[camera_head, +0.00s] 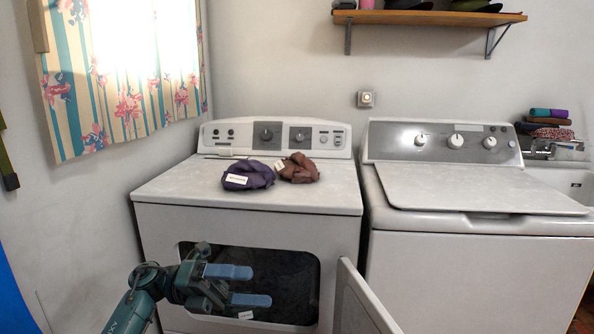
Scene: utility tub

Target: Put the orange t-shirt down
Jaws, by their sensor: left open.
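No plainly orange t-shirt shows. A crumpled reddish-brown cloth (299,169) lies on the dryer's top (200,185), touching or close beside a crumpled dark purple cloth (248,175). Both have small white labels. My left gripper (246,286) is low in front of the dryer's dark front opening (295,275). Its two blue fingers are apart, one above the other, pointing right, with no cloth seen between them. The dim inside of the opening is partly hidden by the gripper, and I cannot tell what lies there. My right gripper is not in view.
The dryer's door (362,300) stands open to the right of the opening. A washer (480,270) with its lid shut stands to the right. Folded cloths (549,132) are stacked by a sink (575,185). A wooden shelf (430,17) hangs above. The dryer's top has free room.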

